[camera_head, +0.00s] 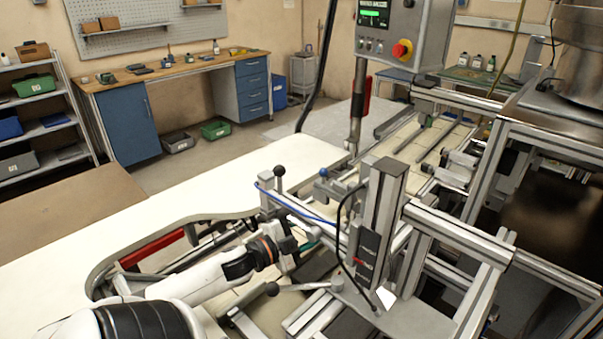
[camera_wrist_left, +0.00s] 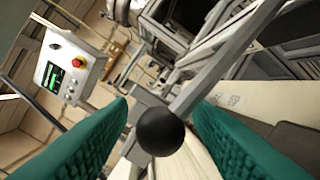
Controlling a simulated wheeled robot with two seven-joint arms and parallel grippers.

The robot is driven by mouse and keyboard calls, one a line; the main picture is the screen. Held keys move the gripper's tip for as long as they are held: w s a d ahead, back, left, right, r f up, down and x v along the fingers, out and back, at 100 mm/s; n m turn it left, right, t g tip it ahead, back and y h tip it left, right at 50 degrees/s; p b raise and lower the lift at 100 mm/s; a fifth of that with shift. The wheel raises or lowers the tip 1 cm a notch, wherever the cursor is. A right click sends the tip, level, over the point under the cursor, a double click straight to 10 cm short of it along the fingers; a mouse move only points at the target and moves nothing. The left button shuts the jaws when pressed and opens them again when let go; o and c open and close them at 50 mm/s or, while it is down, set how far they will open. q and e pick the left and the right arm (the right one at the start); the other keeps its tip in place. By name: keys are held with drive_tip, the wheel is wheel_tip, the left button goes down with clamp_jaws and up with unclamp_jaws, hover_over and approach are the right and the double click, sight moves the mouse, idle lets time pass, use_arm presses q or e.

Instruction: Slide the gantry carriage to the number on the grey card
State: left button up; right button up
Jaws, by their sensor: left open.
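The gantry carriage appears to be the upright metal column assembly (camera_head: 380,215) on the rail, right of centre in the head view. A small pale card (camera_head: 387,297) lies at its foot; I cannot read a number on it. My left gripper (camera_head: 305,243) is beside the carriage, on its left, partly hidden by its own wrist. In the left wrist view, its green fingers (camera_wrist_left: 160,112) are open, with a black ball knob (camera_wrist_left: 161,132) between them, not visibly gripped. Which knob this is in the head view, I cannot tell. My right gripper is out of view.
A black knob on a post (camera_head: 279,171) and a blue knob (camera_head: 323,172) stand near the gripper. A lever with a black knob (camera_head: 271,289) lies in front. A control box (camera_head: 403,32) hangs behind. The white table (camera_head: 215,185) is clear at left.

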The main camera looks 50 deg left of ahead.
use_arm(q)
drive_tip(key=s+a+b, duration=0.1)
drive_tip(key=s, duration=1.1)
idle(0.4)
